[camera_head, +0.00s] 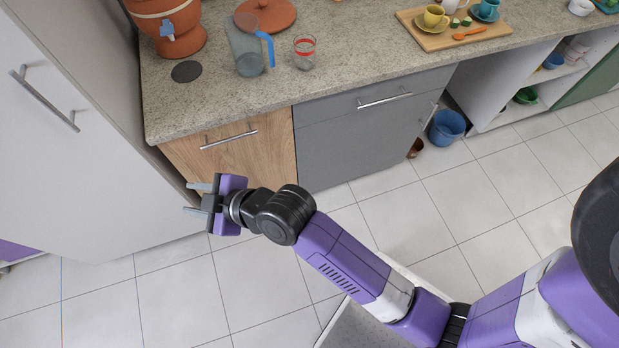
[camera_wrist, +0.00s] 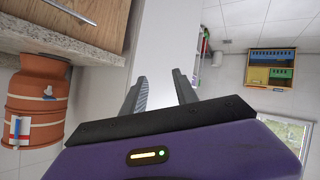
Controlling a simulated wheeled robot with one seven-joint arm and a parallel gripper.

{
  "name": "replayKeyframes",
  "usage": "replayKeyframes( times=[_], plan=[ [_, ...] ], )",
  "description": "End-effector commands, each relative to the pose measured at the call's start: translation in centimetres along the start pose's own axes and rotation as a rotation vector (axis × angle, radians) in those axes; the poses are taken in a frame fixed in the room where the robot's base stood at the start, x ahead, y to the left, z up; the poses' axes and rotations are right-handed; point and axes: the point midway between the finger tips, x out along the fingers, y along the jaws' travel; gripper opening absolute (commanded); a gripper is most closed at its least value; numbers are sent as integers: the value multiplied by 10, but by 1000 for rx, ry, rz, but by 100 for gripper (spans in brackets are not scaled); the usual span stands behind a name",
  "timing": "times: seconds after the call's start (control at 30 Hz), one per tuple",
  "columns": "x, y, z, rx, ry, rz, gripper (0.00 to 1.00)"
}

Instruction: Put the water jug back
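The water jug (camera_head: 247,48) is a clear grey-blue pitcher with a bright blue handle. It stands upright on the counter in the head view, right of the terracotta water dispenser (camera_head: 170,22) with its blue tap. A terracotta lid (camera_head: 265,14) lies behind the jug. My gripper (camera_head: 198,198) is in front of the wooden cabinet door, below counter height and away from the jug. In the wrist view its two fingers (camera_wrist: 160,92) are apart with nothing between them. The dispenser also shows at the left of the wrist view (camera_wrist: 36,108); the jug is not visible there.
A clear glass with a red rim (camera_head: 304,53) stands right of the jug. A dark round disc (camera_head: 186,71) lies on the counter's left. A tall white cabinet (camera_head: 70,120) stands left of my gripper. A wooden board (camera_head: 460,30) with cups is farther right. Open floor lies below.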

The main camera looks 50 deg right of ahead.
Motion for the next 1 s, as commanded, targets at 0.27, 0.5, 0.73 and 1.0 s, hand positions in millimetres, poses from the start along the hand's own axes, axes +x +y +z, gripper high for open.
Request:
replayKeyframes(
  times=[0.27,0.5,0.73,1.0],
  plan=[
    [-99,-39,53,313,21,147,35],
    [-204,-40,85,460,52,263,35],
    [-297,-24,87,508,112,312,35],
    [-340,-11,75,515,161,310,35]
  ],
)
